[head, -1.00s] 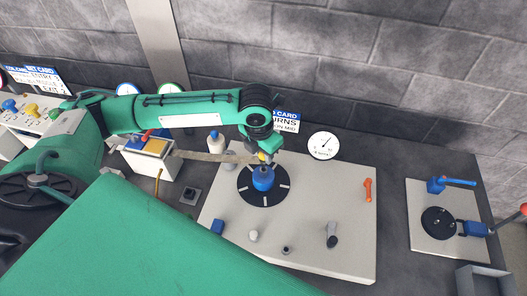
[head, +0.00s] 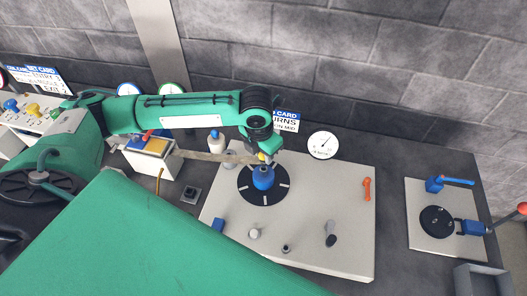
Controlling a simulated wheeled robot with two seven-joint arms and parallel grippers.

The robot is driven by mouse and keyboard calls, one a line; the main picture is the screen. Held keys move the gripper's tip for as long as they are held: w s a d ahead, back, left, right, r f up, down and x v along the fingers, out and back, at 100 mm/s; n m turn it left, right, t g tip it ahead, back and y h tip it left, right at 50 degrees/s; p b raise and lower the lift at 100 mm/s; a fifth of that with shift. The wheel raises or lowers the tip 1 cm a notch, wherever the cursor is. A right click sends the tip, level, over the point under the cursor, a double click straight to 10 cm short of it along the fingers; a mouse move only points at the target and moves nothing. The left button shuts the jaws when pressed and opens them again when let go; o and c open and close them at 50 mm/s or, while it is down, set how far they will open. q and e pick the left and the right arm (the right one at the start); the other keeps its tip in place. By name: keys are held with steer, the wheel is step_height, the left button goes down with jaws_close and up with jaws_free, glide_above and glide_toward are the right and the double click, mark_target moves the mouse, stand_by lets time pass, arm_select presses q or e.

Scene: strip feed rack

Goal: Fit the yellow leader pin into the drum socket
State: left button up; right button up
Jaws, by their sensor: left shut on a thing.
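My left gripper (head: 266,157) is over the blue drum hub (head: 263,178), its arm reaching in from the left. It is shut on the yellow leader pin (head: 262,156), of which only a small yellow part shows. A tan strip (head: 208,156) runs left from the pin toward the feed box. The hub stands in the middle of a black disc (head: 249,194) with white marks. The pin's tip and the drum socket are hidden by the gripper, so I cannot tell whether they touch. My right gripper is not in view.
The pale panel (head: 335,204) carries an orange handle (head: 366,188), a dark-tipped lever (head: 331,235), a blue block (head: 218,225) and small knobs. A gauge (head: 323,145) stands behind it. A second panel (head: 430,196) with blue levers is at right. A feed box (head: 148,158) stands left.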

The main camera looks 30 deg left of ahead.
mark_target(263, 160)
arm_select(q)
steer(key=shift+f+b, duration=0.35)
steer(key=shift+f, duration=1.3)
steer(key=o, duration=1.1)
steer(key=shift+c, duration=0.2)
step_height(263, 160, up, 14)
steer(key=s+b, duration=0.1)
steer(key=b, duration=0.1)
steer(key=shift+s+a+f, duration=0.15)
steer(key=shift+s+a, duration=0.05)
steer(key=shift+s, duration=0.15)
